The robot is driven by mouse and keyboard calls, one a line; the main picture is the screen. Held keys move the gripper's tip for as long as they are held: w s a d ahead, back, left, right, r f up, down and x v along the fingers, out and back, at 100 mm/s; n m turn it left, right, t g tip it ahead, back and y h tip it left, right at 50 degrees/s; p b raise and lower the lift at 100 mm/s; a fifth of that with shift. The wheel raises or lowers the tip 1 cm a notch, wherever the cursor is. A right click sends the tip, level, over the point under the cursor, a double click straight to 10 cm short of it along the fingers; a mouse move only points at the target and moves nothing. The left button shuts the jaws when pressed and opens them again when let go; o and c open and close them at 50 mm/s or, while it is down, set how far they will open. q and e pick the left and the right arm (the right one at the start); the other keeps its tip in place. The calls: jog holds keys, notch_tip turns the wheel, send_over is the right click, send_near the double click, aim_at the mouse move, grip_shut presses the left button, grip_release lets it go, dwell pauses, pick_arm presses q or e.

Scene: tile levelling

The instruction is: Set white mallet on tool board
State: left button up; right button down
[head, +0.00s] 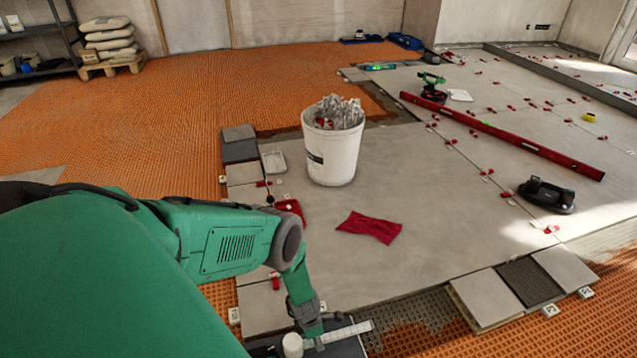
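The white mallet (345,334) is at the bottom edge of the head view, with its rounded pale end at the left and a ribbed light length reaching right. My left gripper (312,337) comes down onto it from above, and its fingers appear closed around it near the pale end. A dark flat surface (346,349), which looks like the tool board, shows just below the mallet and is mostly cut off by the picture edge. I cannot tell whether the mallet touches it. My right gripper is not in view.
A white bucket (332,158) full of clips stands on the grey tiles, with a red cloth (370,227) in front of it. A red level (500,135) lies at the right, near a black suction lifter (546,195). Loose tiles (487,297) lie at the lower right.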

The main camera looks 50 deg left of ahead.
pick_arm(q)
jog(key=r+p, duration=0.1)
jog(key=r, duration=0.2)
jog(key=a+r+p, duration=0.1)
jog(key=r+p, duration=0.3)
jog(key=r, duration=0.1)
jog(key=shift+s+a+r, duration=0.15)
jog(key=shift+s+r, duration=0.2)
jog(key=s+d+r+m+g, duration=0.1)
jog(key=s+d+r+m, duration=0.5)
jog(key=d+r+m, duration=0.65)
jog(key=s+a+r+m, duration=0.1)
jog(key=s+r+m, duration=0.4)
jog(key=r+m, duration=0.4)
jog(key=s+a+r+m+y, duration=0.1)
jog(key=s+r+m, duration=0.3)
jog(key=r+m, duration=0.5)
jog(key=shift+s+a+m+t+y+p, duration=0.3)
jog(key=shift+s+a+m, duration=0.05)
jog(key=shift+s+a, duration=0.1)
jog(key=shift+r, duration=0.1)
notch_tip(320, 180, up, 10)
jog(key=p, duration=1)
